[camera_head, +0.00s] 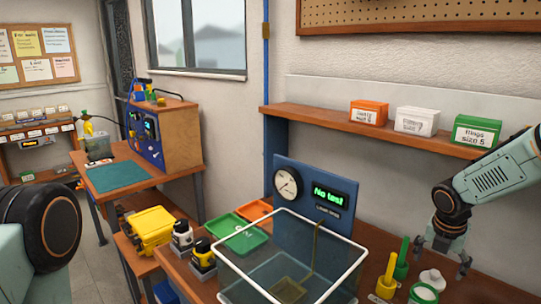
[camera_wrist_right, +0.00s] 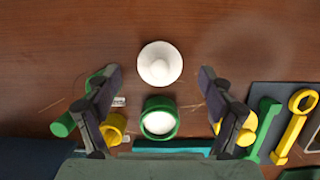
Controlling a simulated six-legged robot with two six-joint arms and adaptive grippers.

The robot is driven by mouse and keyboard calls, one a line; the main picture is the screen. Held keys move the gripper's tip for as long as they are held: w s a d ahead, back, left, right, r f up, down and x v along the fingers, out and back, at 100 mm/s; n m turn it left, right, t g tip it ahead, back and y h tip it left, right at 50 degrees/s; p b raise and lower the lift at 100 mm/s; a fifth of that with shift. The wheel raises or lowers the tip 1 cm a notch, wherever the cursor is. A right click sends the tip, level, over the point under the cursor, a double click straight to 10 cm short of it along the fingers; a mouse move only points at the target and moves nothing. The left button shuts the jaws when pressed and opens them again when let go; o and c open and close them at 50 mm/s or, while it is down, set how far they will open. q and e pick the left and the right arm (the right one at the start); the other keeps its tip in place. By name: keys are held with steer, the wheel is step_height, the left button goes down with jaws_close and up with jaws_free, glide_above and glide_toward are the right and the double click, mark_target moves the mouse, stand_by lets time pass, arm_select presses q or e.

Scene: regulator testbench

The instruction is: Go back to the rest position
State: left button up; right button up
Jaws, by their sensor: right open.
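My right gripper (camera_head: 441,260) hangs over the right part of the workbench, pointing down, its fingers apart and nothing between them. In the right wrist view, the open fingers (camera_wrist_right: 160,78) frame a white knobbed part (camera_wrist_right: 160,64) and a green ring-shaped part with a white centre (camera_wrist_right: 159,118). The white part also shows in the head view (camera_head: 432,280), below the gripper. My left gripper is out of sight; only part of my left arm shows at the left edge.
A clear open-topped tank (camera_head: 290,214) stands beside a blue gauge panel (camera_head: 312,175) reading "No test". Green and yellow tools (camera_head: 387,278) stand near the gripper. A shelf (camera_head: 375,128) with orange, white and green boxes runs above the bench.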

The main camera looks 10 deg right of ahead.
steer(key=shift+s+r, duration=0.1)
steer(key=shift+r, duration=0.55)
steer(key=shift+f, duration=0.1)
steer(key=shift+f, duration=0.1)
